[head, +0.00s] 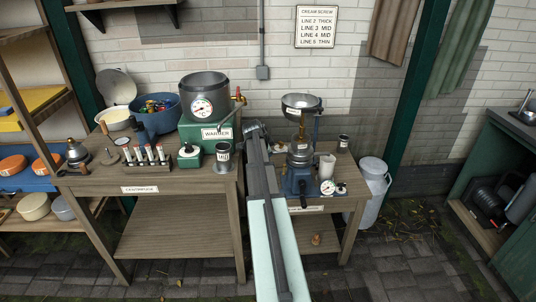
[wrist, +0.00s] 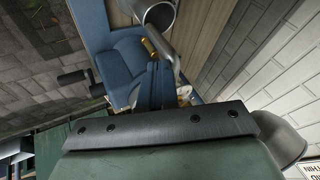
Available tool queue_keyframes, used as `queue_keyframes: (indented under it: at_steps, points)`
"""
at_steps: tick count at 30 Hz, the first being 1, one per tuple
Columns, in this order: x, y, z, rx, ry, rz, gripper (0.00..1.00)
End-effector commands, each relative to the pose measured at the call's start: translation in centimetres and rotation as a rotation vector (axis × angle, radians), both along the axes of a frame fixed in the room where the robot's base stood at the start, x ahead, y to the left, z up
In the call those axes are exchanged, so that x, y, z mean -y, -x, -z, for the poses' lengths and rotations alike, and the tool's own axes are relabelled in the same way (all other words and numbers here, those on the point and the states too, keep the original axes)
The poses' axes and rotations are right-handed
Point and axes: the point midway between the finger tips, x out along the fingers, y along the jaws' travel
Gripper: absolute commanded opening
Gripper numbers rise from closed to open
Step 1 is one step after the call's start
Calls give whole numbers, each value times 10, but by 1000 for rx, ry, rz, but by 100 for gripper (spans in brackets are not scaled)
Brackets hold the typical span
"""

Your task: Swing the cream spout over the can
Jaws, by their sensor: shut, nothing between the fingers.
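The separator (head: 300,178) stands on the right bench, with a blue body and a steel bowl (head: 301,103) on top. Its blue body (wrist: 127,66) fills the upper middle of the wrist view. A grey metal spout (wrist: 164,22) and a small brass piece (wrist: 150,47) show beside it; I cannot tell which is the cream spout. My gripper (wrist: 156,70) is shut and empty, close to the separator; contact is unclear. In the head view my arm hides part of the separator's left side. A small metal can (head: 223,154) stands on the left bench; a pale larger can (head: 373,180) stands on the floor.
The left bench (head: 150,180) carries a green warmer (head: 206,134) with a gauged pot, a blue tub (head: 155,112) and a rack of tubes (head: 146,156). Open floor lies at the right.

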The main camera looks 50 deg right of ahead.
Motion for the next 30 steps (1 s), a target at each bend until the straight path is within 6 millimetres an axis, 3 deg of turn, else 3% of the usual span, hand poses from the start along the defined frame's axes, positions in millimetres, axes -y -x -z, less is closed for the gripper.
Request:
queue_keyframes:
  at_steps: [5,18,30]
  points:
    - [-12,3,-17,1,1,-1,0]
    - [-54,13,-84,2,2,-1,0]
    - [-71,18,-112,-1,0,2,0]
